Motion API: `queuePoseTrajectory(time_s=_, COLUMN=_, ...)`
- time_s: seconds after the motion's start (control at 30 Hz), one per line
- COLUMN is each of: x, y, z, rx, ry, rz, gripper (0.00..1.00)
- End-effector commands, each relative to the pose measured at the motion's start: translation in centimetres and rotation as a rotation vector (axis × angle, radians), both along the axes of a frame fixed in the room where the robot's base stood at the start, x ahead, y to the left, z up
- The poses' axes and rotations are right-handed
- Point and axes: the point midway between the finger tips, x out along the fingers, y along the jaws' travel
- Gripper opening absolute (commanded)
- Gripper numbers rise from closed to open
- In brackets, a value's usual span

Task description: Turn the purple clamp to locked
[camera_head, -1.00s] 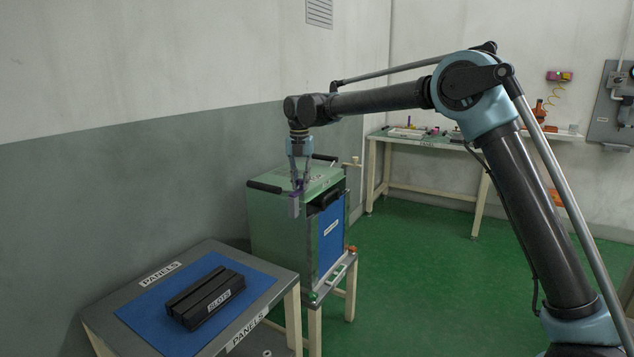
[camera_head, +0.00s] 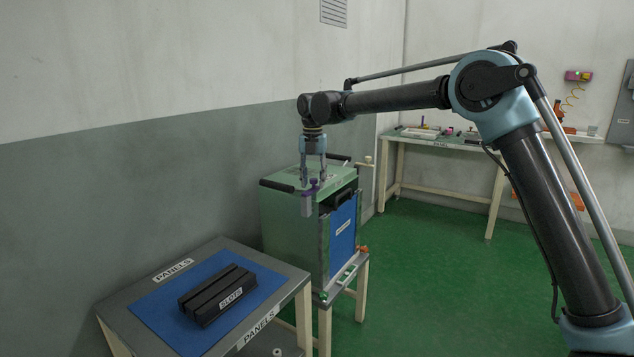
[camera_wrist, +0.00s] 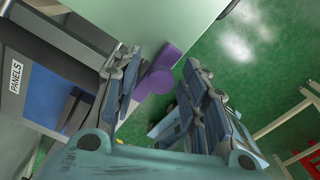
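The purple clamp (camera_head: 312,187) sits at the top front corner of the green cabinet (camera_head: 285,215), with a grey block hanging below it. My gripper (camera_head: 314,178) points down over the clamp. In the wrist view, the clamp's round purple knob (camera_wrist: 160,82) and its purple arm lie between my fingers. The fingers are apart, with a clear gap on the right of the knob; the left finger is close to it, and I cannot tell whether they touch. Whether the clamp is locked cannot be read here.
The cabinet has black handles and a blue front panel (camera_head: 342,235). A table with a blue mat (camera_head: 150,315) and a black slotted block (camera_head: 215,292) stands at front left. A workbench (camera_head: 440,137) stands at the back. The green floor on the right is open.

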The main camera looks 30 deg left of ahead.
Motion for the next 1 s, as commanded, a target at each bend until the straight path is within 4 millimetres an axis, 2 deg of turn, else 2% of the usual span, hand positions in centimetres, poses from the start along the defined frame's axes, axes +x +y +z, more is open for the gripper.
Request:
queuePoseTrajectory(time_s=0.17, x=0.0, y=0.0, z=2.3, rx=0.0, ry=0.0, rz=0.0, gripper=0.4)
queuePoseTrajectory(time_s=0.4, x=0.1, y=0.0, z=6.9, rx=0.0, ry=0.001, rz=0.0, gripper=0.4)
queuePoseTrajectory(time_s=0.6, x=0.1, y=0.0, z=9.9, rx=0.0, ry=0.001, rz=0.001, gripper=0.4)
queuePoseTrajectory(time_s=0.8, x=0.1, y=0.0, z=11.4, rx=0.0, ry=0.001, rz=0.001, gripper=0.4)
queuePoseTrajectory(time_s=1.0, x=0.1, y=0.0, z=11.6, rx=0.0, ry=0.001, rz=0.001, gripper=0.4)
